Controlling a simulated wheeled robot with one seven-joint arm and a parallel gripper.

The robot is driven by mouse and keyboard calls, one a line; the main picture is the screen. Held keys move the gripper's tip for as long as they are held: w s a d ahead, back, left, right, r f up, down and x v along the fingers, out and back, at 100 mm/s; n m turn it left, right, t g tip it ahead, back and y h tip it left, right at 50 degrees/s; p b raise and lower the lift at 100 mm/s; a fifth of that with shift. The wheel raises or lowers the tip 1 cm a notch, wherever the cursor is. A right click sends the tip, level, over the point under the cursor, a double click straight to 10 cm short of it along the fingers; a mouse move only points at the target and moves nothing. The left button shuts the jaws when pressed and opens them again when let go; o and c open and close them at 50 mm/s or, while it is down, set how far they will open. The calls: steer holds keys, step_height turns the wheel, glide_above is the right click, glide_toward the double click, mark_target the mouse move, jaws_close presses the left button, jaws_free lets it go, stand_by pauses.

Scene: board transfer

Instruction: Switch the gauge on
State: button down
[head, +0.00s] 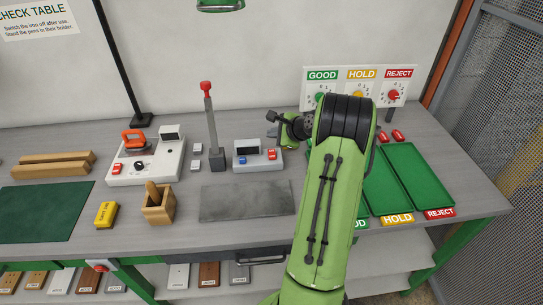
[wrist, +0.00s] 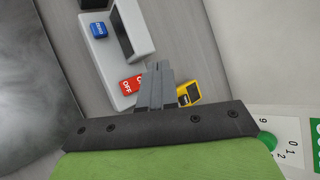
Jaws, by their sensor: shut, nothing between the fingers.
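The gauge (head: 257,158) is a small light grey box on the bench, with a dark display, a blue button (head: 242,160) and a red switch (head: 271,154). In the wrist view the gauge (wrist: 146,30) shows the blue button (wrist: 98,30) and the red switch (wrist: 130,86), which reads OFF. The display shows no readable value. My gripper (wrist: 158,68) is shut and empty, with its fingertips over or beside the red switch and partly covering it. I cannot tell whether they touch it. In the head view my arm hides most of my gripper.
A yellow object (wrist: 188,93) is beside the fingers in the wrist view. A lever with a red knob (head: 207,88) stands left of the gauge. A grey mat (head: 247,202) lies in front. Green trays (head: 420,175) are at the right, under a dial board (head: 345,92).

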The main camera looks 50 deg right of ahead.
mark_target(274, 154)
steer(key=shift+w+d+f+b, duration=0.1)
steer(key=shift+f+b, duration=0.35)
steer(key=shift+f, duration=0.45)
steer(key=shift+w+d+f+b, duration=0.15)
steer(key=shift+f+b, duration=0.3)
steer(key=shift+f, duration=0.45)
steer(key=shift+w+d+f+b, duration=0.1)
steer(key=shift+f+b, duration=0.35)
steer(key=shift+f, duration=0.45)
steer(key=shift+f, duration=0.15)
steer(key=shift+f, duration=0.3)
steer(key=shift+f, duration=0.3)
steer(key=shift+a+r+p, duration=0.1)
steer(key=shift+r+p, duration=0.35)
steer(key=shift+r, duration=0.3)
steer(key=r+p, duration=0.4)
steer(key=r, duration=0.1)
steer(key=shift+s+a+r, duration=0.1)
steer(key=shift+s+a, duration=0.15)
steer(key=shift+s, duration=0.1)
